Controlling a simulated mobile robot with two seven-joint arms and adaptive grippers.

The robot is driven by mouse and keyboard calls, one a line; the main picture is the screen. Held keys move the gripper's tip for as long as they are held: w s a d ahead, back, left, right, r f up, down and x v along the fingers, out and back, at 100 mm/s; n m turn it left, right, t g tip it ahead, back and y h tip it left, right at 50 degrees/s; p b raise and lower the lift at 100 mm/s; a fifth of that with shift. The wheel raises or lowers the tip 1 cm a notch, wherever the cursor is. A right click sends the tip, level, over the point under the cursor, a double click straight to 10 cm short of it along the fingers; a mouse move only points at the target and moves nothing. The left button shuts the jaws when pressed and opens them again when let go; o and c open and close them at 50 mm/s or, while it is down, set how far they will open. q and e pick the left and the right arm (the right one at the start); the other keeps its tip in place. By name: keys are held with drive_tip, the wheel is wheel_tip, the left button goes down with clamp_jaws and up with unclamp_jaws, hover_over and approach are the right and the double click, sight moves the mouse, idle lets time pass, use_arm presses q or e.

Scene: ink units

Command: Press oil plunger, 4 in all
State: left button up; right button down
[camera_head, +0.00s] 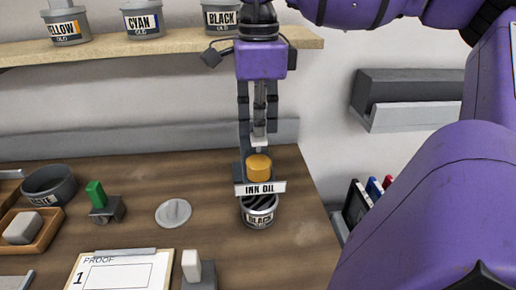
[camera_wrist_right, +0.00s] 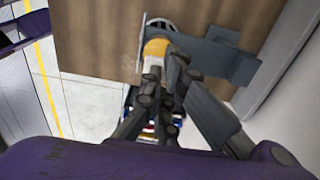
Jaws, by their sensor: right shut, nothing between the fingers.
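The ink oil dispenser has an amber reservoir (camera_head: 258,166) on a grey stand, with a white "INK OIL" sign (camera_head: 260,188) across its front. A pale plunger (camera_head: 258,146) stands on top of the reservoir. An open can labelled BLACK (camera_head: 259,211) sits directly below, with dark ink inside. My right gripper (camera_head: 258,140) points down over the plunger, its fingers shut and empty. In the right wrist view the fingertips (camera_wrist_right: 177,60) are close beside the amber reservoir (camera_wrist_right: 157,47); whether they touch the plunger I cannot tell. My left gripper is out of view.
A shelf (camera_head: 150,47) above holds yellow, cyan and black cans. A round lid (camera_head: 173,213), a green-handled tool (camera_head: 97,195), a grey bowl (camera_head: 50,185) and a proof clipboard (camera_head: 120,271) lie on the table left of the dispenser. The table's right edge is close.

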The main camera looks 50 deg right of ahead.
drive_tip(key=shift+f, duration=0.9)
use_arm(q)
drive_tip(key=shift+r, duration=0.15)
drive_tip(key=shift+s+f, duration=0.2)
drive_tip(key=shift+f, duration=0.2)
use_arm(e)
drive_tip(key=shift+r, duration=1.65)
drive_tip(key=shift+r+b, duration=0.35)
drive_tip(key=shift+r, duration=0.2)
wheel_tip(320, 180, up, 4)
drive_tip(key=shift+f, duration=0.25)
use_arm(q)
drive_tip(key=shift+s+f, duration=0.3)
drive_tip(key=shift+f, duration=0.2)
use_arm(e)
drive_tip(key=shift+r, duration=0.7)
